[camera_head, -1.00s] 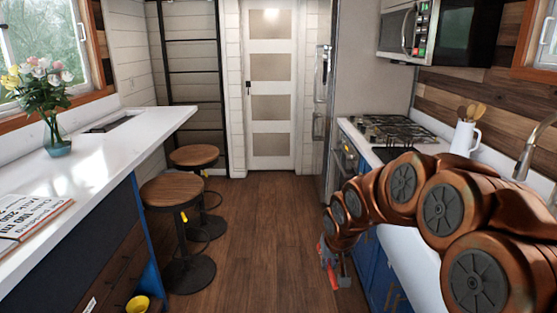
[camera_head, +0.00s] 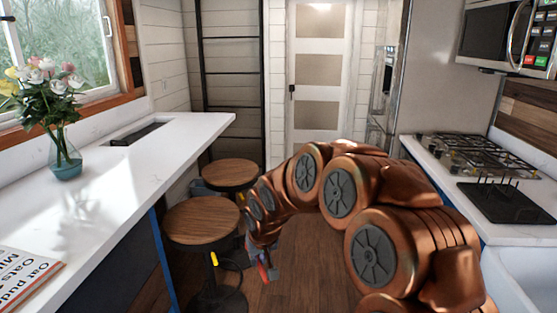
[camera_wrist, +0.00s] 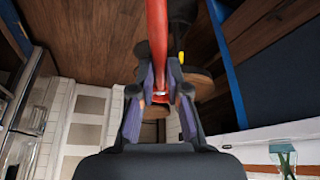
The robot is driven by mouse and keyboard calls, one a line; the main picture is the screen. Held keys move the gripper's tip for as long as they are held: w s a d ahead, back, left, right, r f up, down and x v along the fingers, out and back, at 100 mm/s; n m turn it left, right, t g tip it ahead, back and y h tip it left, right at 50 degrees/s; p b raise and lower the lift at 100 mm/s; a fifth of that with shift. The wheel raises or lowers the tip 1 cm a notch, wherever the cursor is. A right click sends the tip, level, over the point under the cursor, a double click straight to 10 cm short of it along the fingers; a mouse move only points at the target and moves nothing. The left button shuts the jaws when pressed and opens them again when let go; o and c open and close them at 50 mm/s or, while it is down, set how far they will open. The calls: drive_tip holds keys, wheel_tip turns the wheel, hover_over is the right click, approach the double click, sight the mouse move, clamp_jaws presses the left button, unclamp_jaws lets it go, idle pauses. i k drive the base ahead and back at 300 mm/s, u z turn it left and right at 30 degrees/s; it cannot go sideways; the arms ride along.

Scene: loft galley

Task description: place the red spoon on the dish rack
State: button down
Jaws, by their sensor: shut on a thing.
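The red spoon shows in the wrist view (camera_wrist: 157,30) as a long red shaft running up between my fingers. My gripper (camera_wrist: 160,70) is shut on it. In the head view my gripper (camera_head: 263,258) hangs low over the floor beside the stools, and only a small red part of the spoon (camera_head: 264,271) shows below it. A black tray with upright prongs, which looks like the dish rack (camera_head: 510,203), lies on the right counter in front of the stove. No items show on it. It is well to the right of my gripper.
Two round wooden stools (camera_head: 202,222) stand close to the left of my gripper. A gas stove (camera_head: 475,152) is behind the rack. A microwave (camera_head: 510,40) hangs above.

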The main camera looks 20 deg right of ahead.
sight(504, 208)
drive_tip(key=z, duration=0.1)
drive_tip(key=i, duration=1.6)
drive_tip(key=z, duration=1.05)
drive_tip(key=i, duration=0.9)
drive_tip(key=z, duration=0.9)
